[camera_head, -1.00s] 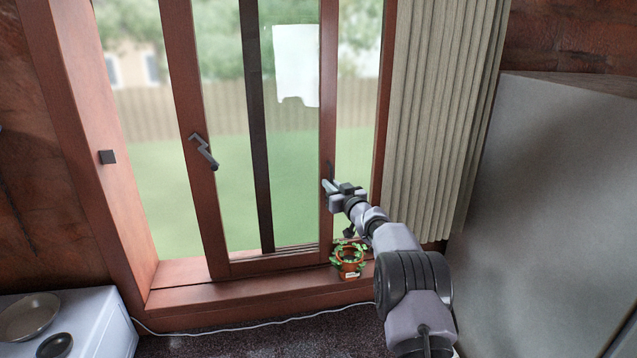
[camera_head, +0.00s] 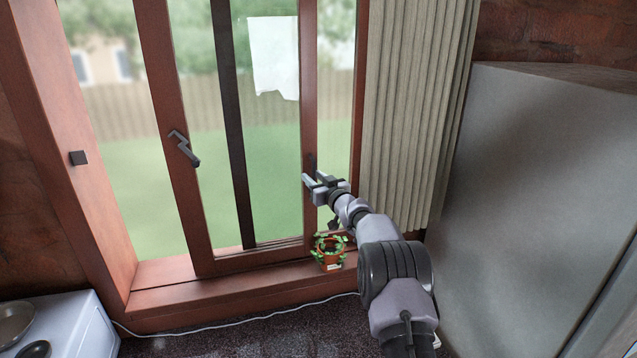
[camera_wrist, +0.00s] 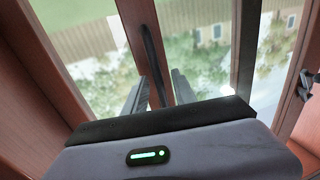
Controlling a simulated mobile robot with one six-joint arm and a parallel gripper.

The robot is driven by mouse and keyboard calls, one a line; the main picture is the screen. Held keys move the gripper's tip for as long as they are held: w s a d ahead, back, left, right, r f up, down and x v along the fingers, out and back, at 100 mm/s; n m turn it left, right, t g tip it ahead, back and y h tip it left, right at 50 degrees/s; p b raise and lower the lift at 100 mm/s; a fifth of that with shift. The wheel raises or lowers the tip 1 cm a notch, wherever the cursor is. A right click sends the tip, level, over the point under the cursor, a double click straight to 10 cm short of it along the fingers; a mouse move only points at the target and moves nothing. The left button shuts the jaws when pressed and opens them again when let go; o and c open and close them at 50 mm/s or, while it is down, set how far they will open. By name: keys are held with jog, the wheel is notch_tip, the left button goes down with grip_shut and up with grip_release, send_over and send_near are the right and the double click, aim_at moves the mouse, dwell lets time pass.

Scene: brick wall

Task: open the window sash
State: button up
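The window sash has red-brown stiles around glass. Its left stile (camera_head: 163,90) carries a dark cranked handle (camera_head: 184,149). The right stile (camera_head: 308,80) carries a dark upright bar handle (camera_head: 312,163), partly hidden by my gripper. My gripper (camera_head: 312,183) is at this right stile, at the handle's height. In the wrist view, its two dark fingers (camera_wrist: 159,84) are apart, with the bar handle (camera_wrist: 152,58) running down between them. I cannot tell whether either finger touches it. The area to the left of the left stile shows lawn and fence.
A potted plant (camera_head: 329,252) stands on the sill (camera_head: 230,298) below my gripper. A pleated curtain (camera_head: 412,110) hangs to the right, beside a large grey cabinet-like body (camera_head: 545,190). A white counter (camera_head: 75,325) with pans is at lower left. A cable (camera_head: 240,327) runs below the sill.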

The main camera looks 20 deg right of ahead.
jog(key=s+d+b, duration=0.1)
jog(key=s+b, duration=0.1)
jog(key=s, duration=0.6)
jog(key=s+d+b, duration=0.1)
jog(key=s+d, duration=0.1)
jog(key=s, duration=0.7)
jog(key=shift+d+b, duration=0.25)
jog(key=shift+b, duration=0.1)
